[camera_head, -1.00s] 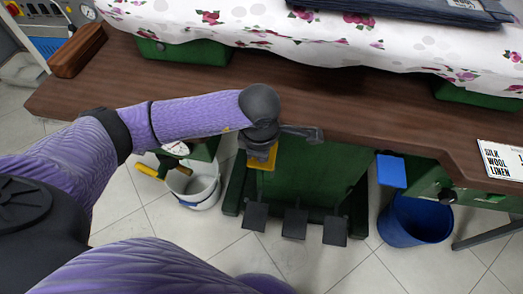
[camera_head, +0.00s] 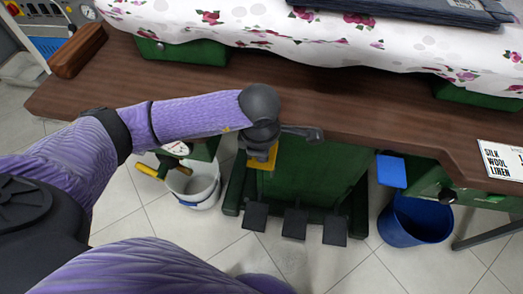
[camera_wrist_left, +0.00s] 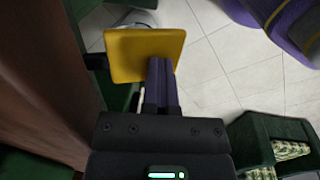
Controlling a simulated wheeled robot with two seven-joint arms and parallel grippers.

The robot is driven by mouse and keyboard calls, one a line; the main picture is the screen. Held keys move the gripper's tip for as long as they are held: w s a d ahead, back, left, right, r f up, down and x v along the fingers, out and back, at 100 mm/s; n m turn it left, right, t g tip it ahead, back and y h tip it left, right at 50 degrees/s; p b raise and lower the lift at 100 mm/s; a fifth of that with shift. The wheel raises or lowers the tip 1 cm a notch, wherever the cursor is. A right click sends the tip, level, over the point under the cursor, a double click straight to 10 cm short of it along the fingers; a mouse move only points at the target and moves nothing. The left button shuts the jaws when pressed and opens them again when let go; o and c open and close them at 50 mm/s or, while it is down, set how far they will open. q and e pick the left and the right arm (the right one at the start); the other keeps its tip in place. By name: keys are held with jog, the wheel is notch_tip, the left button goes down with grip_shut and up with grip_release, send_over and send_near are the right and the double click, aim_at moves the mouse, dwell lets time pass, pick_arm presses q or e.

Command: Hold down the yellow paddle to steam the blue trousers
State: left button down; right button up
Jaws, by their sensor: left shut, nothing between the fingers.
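The yellow paddle (camera_head: 262,162) sticks out below the front edge of the wooden board, mostly covered by my left wrist in the head view. In the left wrist view the yellow paddle (camera_wrist_left: 143,50) is a flat square plate. My left gripper (camera_wrist_left: 159,64) is shut, its two fingers together and empty, with the tips over the paddle's face. I cannot tell whether they press on it. The dark blue trousers (camera_head: 415,10) lie folded on the flowered cover at the top right. My right gripper is out of view.
A blue paddle (camera_head: 391,171) sits further right under the board (camera_head: 200,75). Several dark pedals (camera_head: 295,223) are near the floor. A white bucket (camera_head: 197,186) and a blue bin (camera_head: 418,220) stand either side. A label card (camera_head: 502,159) is at the right.

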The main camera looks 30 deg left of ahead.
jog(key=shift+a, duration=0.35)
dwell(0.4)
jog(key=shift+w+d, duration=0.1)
pick_arm(q)
jog(key=shift+r+p, duration=0.65)
jog(key=shift+r, duration=0.15)
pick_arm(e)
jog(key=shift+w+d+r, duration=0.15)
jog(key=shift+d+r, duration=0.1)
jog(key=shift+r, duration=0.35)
pick_arm(q)
jog(key=shift+r, duration=0.2)
notch_tip(320, 180, up, 14)
jog(key=s+p, duration=0.1)
jog(key=p, duration=0.5)
jog(key=shift+s+d+f, duration=0.2)
jog(key=shift+f, duration=0.05)
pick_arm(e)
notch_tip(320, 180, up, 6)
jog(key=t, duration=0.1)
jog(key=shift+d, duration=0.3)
